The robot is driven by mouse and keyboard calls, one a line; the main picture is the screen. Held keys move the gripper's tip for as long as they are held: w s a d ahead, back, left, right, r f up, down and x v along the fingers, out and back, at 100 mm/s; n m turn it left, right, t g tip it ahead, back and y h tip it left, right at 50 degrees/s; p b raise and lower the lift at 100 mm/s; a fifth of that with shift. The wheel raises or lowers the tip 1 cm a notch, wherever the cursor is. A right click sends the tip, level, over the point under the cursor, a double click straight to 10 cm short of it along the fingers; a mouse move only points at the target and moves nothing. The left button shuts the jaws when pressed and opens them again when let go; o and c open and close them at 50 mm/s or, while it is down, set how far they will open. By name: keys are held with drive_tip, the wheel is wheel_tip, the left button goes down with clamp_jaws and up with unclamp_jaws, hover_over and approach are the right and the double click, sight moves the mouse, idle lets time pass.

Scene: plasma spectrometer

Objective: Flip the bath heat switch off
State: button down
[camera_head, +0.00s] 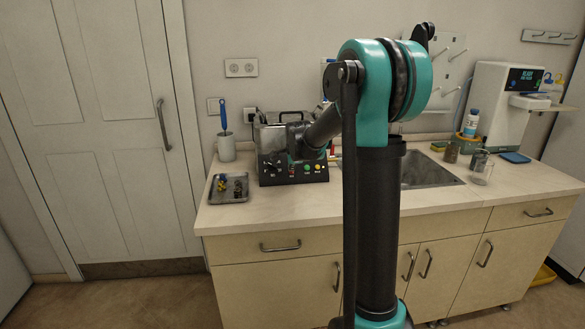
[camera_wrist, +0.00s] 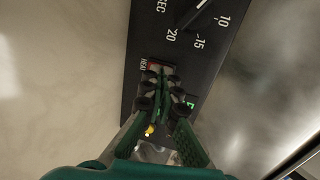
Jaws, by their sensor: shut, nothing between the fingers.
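The bath (camera_head: 268,138) is a metal box with a black front panel (camera_head: 318,177) on the counter, partly hidden behind my arm. In the wrist view its black panel (camera_wrist: 150,35) runs down the middle, with a dial (camera_wrist: 197,12) marked 10, 15 and 20. The heat switch (camera_wrist: 155,66) shows a bit of red beside the label HEAT. My gripper (camera_wrist: 157,75) is shut and empty, its fingertips right at the switch and covering most of it. I cannot tell whether they touch it or which way it is set. In the head view my gripper (camera_head: 296,150) is at the panel.
A grey tray (camera_head: 229,198) with small items lies left of the bath, below a cup (camera_head: 226,149) holding a blue-handled brush. The sink (camera_head: 425,172) is to the right. A white instrument (camera_head: 500,100), bottle and jars stand further right.

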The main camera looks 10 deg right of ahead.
drive_tip(key=shift+w, duration=0.15)
drive_tip(key=shift+w+g, duration=0.35)
drive_tip(key=shift+g, duration=0.15)
drive_tip(key=shift+r, duration=0.1)
drive_tip(key=shift+r, duration=0.7)
